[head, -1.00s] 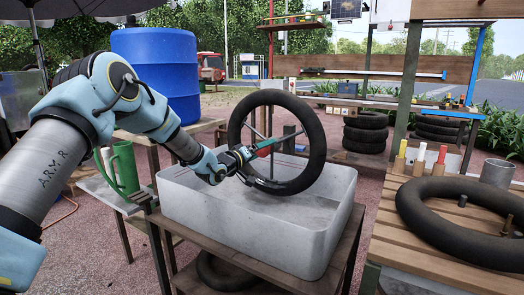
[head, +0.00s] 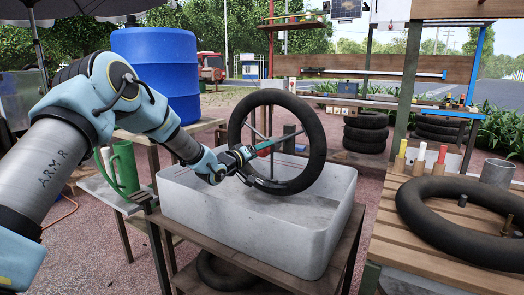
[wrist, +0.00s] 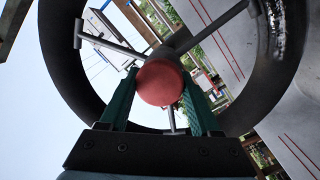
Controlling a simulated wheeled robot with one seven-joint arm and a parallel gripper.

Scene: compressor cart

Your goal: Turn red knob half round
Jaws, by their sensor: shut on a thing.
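The red knob (wrist: 159,83) is round and sits at the hub of a spoked frame inside a black tyre ring (wrist: 62,50). My gripper (wrist: 160,95) has its two green fingers on either side of the knob, shut on it. In the head view my gripper (head: 254,153) reaches in from the left to the middle of the upright black ring (head: 314,135). A bit of the red knob (head: 263,146) shows there beside the fingers. The ring stands over a grey tub (head: 255,240), its lower part inside the rim.
A blue barrel (head: 157,75) and a green jug (head: 124,168) stand on the left, near my arm. On the right, a slatted table (head: 400,225) carries a black inner tube (head: 410,205), coloured bottles and a grey mug (head: 497,172). Tyres (head: 366,133) are stacked behind.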

